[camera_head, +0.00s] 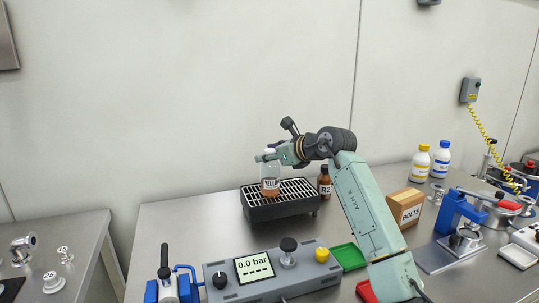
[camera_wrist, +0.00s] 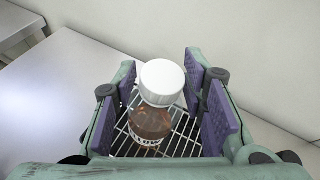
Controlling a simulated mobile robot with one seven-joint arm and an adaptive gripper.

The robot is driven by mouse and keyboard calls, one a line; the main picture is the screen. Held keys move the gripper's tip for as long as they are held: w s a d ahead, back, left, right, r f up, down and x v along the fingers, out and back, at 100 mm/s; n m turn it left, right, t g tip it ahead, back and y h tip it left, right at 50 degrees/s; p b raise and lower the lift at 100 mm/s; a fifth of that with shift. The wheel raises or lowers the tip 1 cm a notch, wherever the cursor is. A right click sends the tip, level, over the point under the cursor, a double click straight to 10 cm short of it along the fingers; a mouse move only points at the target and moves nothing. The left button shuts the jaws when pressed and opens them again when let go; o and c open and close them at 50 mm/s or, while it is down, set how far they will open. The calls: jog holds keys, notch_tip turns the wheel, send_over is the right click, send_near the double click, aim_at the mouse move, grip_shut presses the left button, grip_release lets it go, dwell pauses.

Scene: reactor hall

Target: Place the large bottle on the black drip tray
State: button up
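The large bottle (camera_head: 270,184), clear with a white cap, orange-brown contents and a label reading "YELLO…", stands upright on the wire grid of the black drip tray (camera_head: 262,212). In the wrist view the bottle (camera_wrist: 150,122) is between the purple finger pads, with the grid (camera_wrist: 183,140) beneath it. My gripper (camera_head: 268,156) is around the bottle's upper part. Its fingers (camera_wrist: 168,105) are spread, with a clear gap on the right and a narrower one on the left. The bottle's lower front is partly hidden in the wrist view.
A small brown bottle (camera_head: 325,183) stands just right of the tray. A pressure-gauge console (camera_head: 270,272) is in front, and a green tray (camera_head: 348,256) and wooden bolts box (camera_head: 405,206) are to the right. Bench left of the tray is clear.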

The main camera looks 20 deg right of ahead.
jog(key=shift+o, duration=1)
jog(key=shift+s+r, duration=0.1)
jog(key=shift+r, duration=0.05)
jog(key=b+v, duration=0.4)
jog(key=v, duration=0.8)
jog(key=shift+b, duration=0.35)
